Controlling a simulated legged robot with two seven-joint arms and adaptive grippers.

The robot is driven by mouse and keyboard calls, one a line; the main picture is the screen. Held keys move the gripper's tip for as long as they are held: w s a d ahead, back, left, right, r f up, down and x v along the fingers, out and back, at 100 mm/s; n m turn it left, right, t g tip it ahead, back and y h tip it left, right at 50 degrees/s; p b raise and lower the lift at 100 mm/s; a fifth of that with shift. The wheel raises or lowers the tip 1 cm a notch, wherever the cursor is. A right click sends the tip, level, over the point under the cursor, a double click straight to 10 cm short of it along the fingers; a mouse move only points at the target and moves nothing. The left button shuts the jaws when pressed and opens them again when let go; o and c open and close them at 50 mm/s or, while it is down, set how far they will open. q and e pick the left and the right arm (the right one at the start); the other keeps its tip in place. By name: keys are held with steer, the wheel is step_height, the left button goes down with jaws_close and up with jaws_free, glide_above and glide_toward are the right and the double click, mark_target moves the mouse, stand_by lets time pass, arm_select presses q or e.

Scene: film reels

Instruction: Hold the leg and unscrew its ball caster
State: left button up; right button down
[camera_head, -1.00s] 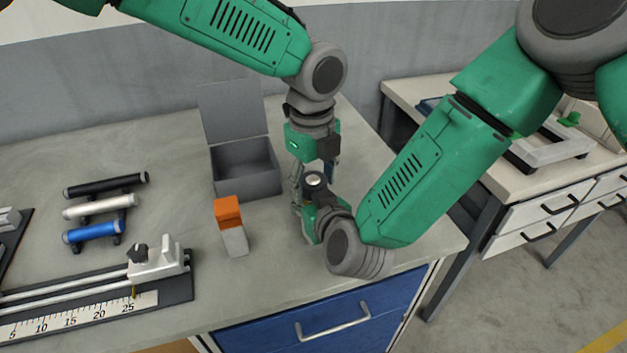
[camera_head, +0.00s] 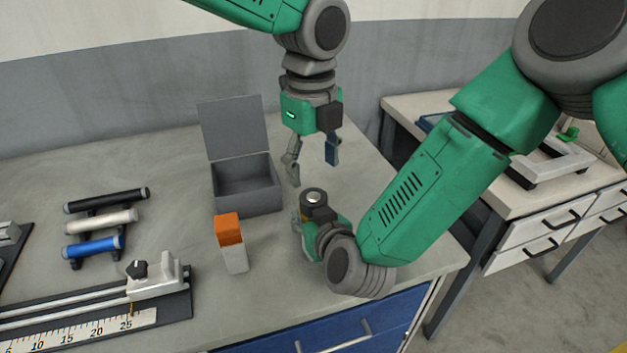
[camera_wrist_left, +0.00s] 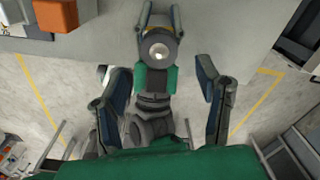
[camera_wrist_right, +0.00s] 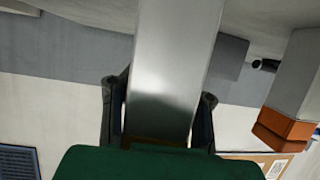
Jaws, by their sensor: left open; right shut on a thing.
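The leg shows as a broad grey metal bar (camera_wrist_right: 172,50) between the fingers of my right gripper (camera_wrist_right: 160,105) in the right wrist view. My right gripper is shut on it. The ball caster (camera_head: 313,196), a dark round cup with a shiny ball, faces up at the right gripper in the head view. It also shows from above in the left wrist view (camera_wrist_left: 160,50). My left gripper (camera_head: 313,172) is open and empty just above the caster, fingers pointing down and apart from it. In the head view, my right gripper and arm hide most of the leg.
A grey open-lidded box (camera_head: 247,190) stands behind and left of the grippers. An orange-topped pale block (camera_head: 230,240) stands in front of it. Black, white and blue handles (camera_head: 100,222) and a ruler fixture (camera_head: 90,305) lie left. The bench edge is close on the right.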

mark_target(314, 196)
arm_select(q)
steer(key=shift+d+f, duration=0.1)
steer(key=shift+f, duration=3.85)
steer(key=shift+c, duration=0.4)
steer(key=c, duration=1.1)
steer(key=o, duration=1.3)
steer(key=shift+r, duration=0.1)
steer(key=shift+r, duration=2.25)
arm_select(e)
steer(key=c, duration=1.2)
jaws_free()
